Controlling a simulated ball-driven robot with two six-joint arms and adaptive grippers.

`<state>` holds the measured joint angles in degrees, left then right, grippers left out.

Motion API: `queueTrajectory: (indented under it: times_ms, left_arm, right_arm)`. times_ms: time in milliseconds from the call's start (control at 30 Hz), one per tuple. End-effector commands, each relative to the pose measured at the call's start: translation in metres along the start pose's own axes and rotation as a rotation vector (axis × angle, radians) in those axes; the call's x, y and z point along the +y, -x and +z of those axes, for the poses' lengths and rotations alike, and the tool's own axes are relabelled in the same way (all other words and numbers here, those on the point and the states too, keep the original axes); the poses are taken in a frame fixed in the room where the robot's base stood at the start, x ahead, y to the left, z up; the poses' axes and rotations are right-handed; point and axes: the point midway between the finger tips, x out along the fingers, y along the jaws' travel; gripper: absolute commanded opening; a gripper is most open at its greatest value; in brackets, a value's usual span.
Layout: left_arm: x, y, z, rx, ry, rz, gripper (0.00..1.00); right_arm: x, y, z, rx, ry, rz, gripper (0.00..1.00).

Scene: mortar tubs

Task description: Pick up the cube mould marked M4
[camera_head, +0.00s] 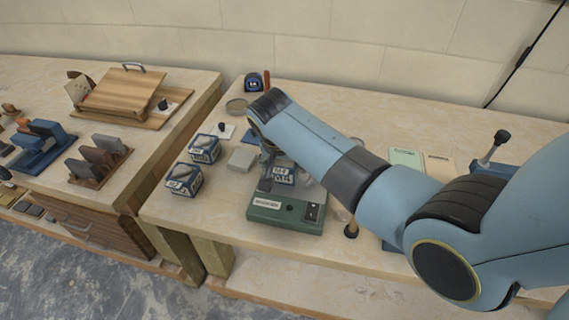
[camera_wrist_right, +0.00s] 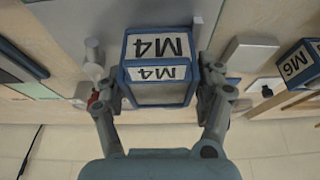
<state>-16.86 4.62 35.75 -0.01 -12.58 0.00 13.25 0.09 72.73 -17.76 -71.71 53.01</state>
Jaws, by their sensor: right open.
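The blue-edged cube mould marked M4 (camera_wrist_right: 158,70) sits between the two fingers of my right gripper (camera_wrist_right: 155,78) in the wrist view. The fingers stand on either side of it, open. In the head view the M4 mould (camera_head: 285,176) is on the green boxy device (camera_head: 268,211), partly hidden by my right arm. My right gripper (camera_head: 268,178) reaches down around it there, mostly hidden by the arm. My left gripper is not in view.
Two similar moulds, a nearer one (camera_head: 184,180) and a farther one (camera_head: 205,148), stand left of the device. A mould marked M6 (camera_wrist_right: 298,64) shows in the wrist view. A pale block (camera_head: 242,158) lies between them and the device. A wooden board (camera_head: 125,92) is on the left bench.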

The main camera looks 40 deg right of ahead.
Motion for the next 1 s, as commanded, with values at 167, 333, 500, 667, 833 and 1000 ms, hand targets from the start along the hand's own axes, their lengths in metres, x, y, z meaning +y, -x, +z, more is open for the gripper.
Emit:
queueTrajectory:
  times_ms: [167, 333, 500, 667, 833, 1000]
  left_arm:
    - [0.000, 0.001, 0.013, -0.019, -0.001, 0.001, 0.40]
    - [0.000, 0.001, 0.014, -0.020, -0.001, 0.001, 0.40]
    - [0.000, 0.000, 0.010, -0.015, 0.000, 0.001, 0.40]
    - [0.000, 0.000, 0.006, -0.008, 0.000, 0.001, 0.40]
    - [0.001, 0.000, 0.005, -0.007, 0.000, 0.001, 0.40]
    - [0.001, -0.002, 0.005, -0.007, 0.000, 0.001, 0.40]
  right_arm:
    - [0.000, 0.000, 0.000, 0.000, 0.000, 0.000, 0.55]
    - [0.000, 0.000, 0.000, -0.001, 0.000, 0.001, 0.33]
    - [0.000, 0.000, 0.000, -0.001, 0.000, 0.001, 0.11]
    - [0.000, 0.001, 0.000, 0.001, 0.000, 0.000, 0.10]
    - [-0.001, 0.004, -0.002, 0.001, -0.001, -0.001, 0.10]
    - [-0.001, 0.020, -0.009, 0.003, -0.001, -0.004, 0.10]
